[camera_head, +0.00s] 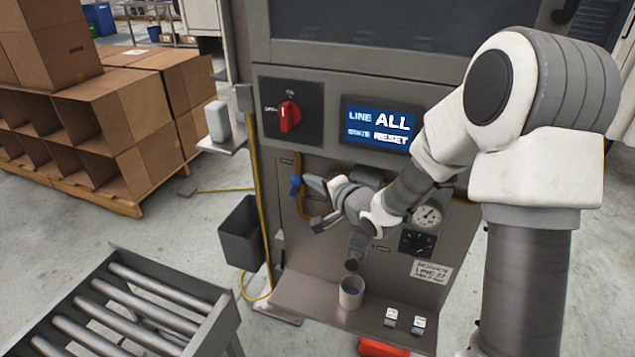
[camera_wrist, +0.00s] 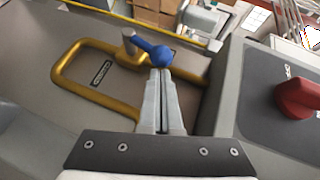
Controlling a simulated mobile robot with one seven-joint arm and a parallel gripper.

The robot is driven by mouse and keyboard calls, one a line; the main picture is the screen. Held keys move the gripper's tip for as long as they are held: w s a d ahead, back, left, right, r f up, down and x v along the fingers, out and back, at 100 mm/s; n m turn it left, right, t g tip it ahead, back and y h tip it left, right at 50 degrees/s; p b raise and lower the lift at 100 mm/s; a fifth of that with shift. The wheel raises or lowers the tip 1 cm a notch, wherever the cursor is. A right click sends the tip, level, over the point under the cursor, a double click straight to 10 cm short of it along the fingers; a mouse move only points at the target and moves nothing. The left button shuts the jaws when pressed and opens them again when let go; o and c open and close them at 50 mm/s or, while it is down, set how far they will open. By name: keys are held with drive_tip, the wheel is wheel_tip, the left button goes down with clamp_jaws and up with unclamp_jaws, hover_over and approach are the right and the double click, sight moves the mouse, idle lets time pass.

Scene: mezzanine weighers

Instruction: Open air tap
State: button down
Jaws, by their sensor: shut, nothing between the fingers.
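The air tap has a blue handle (camera_head: 296,183) and sits on a yellow pipe at the lower left of the cabinet front. In the wrist view the blue handle (camera_wrist: 153,48) lies just beyond my fingertips, with a grey metal end at its left. The yellow pipe (camera_wrist: 72,52) bends in a loop around a small dark label. My gripper (camera_head: 308,181) is shut and empty, its fingers pointing at the tap from the right. In the wrist view my gripper (camera_wrist: 163,72) overlaps the lower edge of the blue handle; I cannot tell whether it touches.
A red rotary switch (camera_head: 289,116) is above the tap, beside a blue screen (camera_head: 378,127). A gauge (camera_head: 428,217) and a black dial (camera_head: 415,243) are to the right. A cup (camera_head: 351,290) stands on the shelf below. A grey bin (camera_head: 240,238) and a roller conveyor (camera_head: 218,318) are at left.

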drive_tip(key=a+p, duration=0.1)
drive_tip(key=p, duration=0.1)
drive_tip(key=a+r+n+g+h+p, duration=0.1)
drive_tip(key=p, duration=0.1)
drive_tip(key=shift+w+a+r+h+p, duration=0.15)
drive_tip(key=shift+w+r+h+p, duration=0.15)
drive_tip(key=shift+w, duration=0.1)
drive_tip(key=shift+r, duration=0.1)
idle(0.3)
